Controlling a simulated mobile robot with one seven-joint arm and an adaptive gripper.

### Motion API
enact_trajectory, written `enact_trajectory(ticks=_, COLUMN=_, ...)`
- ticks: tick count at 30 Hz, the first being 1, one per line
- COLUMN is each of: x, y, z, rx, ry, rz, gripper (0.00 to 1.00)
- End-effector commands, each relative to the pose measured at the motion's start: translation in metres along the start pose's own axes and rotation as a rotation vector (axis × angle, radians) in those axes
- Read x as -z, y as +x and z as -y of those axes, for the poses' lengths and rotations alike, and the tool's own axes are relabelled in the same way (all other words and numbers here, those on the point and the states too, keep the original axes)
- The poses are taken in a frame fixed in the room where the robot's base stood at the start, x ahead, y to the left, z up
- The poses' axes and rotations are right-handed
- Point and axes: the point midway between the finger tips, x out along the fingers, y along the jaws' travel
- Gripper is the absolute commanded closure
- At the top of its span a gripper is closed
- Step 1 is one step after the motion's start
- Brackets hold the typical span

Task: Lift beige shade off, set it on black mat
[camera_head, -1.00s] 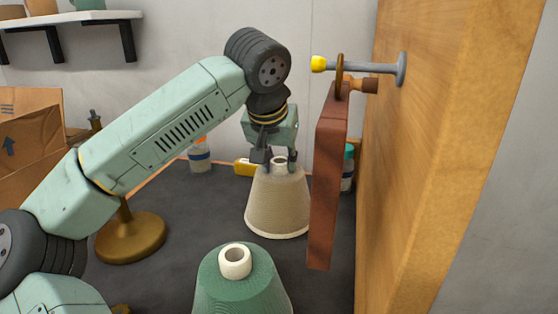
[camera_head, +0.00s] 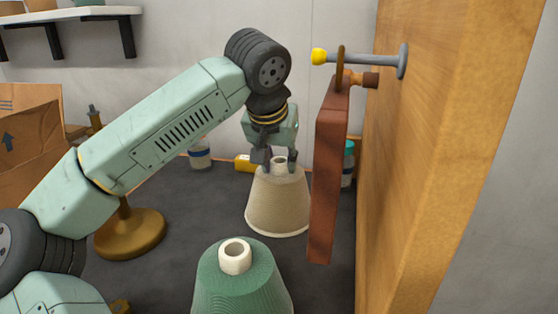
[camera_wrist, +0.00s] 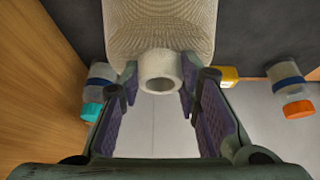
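The beige shade (camera_head: 278,205) is a ribbed cone with a pale collar on top, upright over the dark surface (camera_head: 185,270). It also shows at the top of the wrist view (camera_wrist: 160,25), its collar between my fingers. My gripper (camera_head: 278,160) points down at the collar, with one finger on each side. The fingers (camera_wrist: 160,85) look spread, with narrow gaps beside the collar; contact is unclear. What is under the shade is hidden. I cannot tell a separate black mat from the dark surface.
A reddish-brown slab (camera_head: 328,175) hangs from a wooden panel (camera_head: 430,150), close right of the shade. A green cone (camera_head: 240,285) stands in front. A brass-coloured stand (camera_head: 130,235) is at left.

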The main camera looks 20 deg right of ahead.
Motion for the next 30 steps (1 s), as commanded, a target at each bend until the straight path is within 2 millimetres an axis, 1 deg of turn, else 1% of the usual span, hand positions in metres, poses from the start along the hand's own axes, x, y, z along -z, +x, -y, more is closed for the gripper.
enact_trajectory(ticks=1, x=0.0001, y=0.0, z=0.0, rx=0.0, ry=0.0, rz=0.0, gripper=0.65)
enact_trajectory(ticks=9, x=0.0, y=0.0, z=-0.0001, rx=0.0, ry=0.0, rz=0.0, gripper=0.47)
enact_trajectory(ticks=30, x=0.0002, y=-0.0021, z=0.0002, rx=0.001, ry=0.0, rz=0.001, gripper=0.47)
